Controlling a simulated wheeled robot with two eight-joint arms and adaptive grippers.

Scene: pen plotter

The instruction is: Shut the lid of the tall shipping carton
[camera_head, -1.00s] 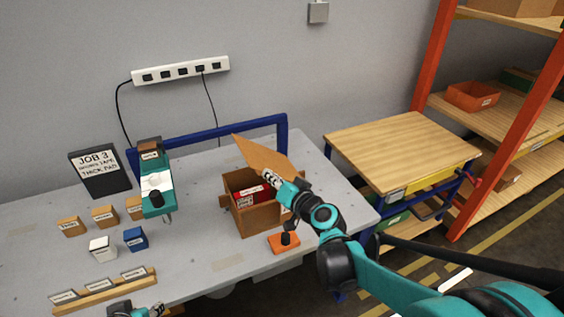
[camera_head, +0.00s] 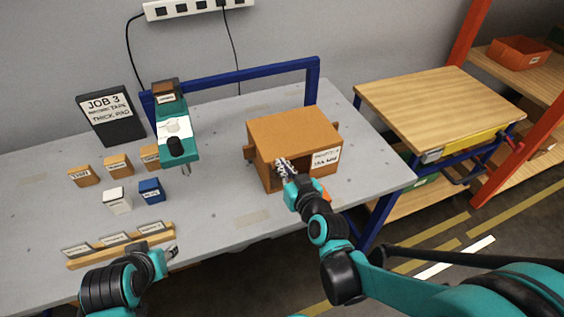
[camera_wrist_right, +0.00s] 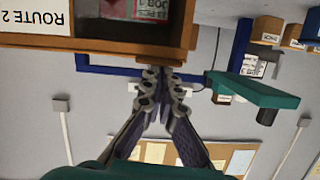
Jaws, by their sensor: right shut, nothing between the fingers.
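The tall shipping carton (camera_head: 292,130) is a brown box near the right end of the grey bench. Its lid lies across the top and looks flat; whether it is fully seated I cannot tell. A white label (camera_head: 326,158) is on its front right, and a dark front opening shows beside it. In the right wrist view the "ROUTE 2" label (camera_wrist_right: 36,16) and a red-and-white item (camera_wrist_right: 135,10) inside show. My right gripper (camera_head: 281,163) is shut and empty at the carton's front, near its upper edge. My left gripper (camera_head: 172,252) is by the bench's front edge, its jaws unclear.
A teal machine (camera_head: 175,135) stands left of the carton, with a black "JOB 3" board (camera_head: 108,115) behind. Small boxes (camera_head: 118,165) and a wooden label rack (camera_head: 120,246) are at left. A blue rail (camera_head: 240,77) runs behind. A wooden-topped cart (camera_head: 440,110) stands to the right.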

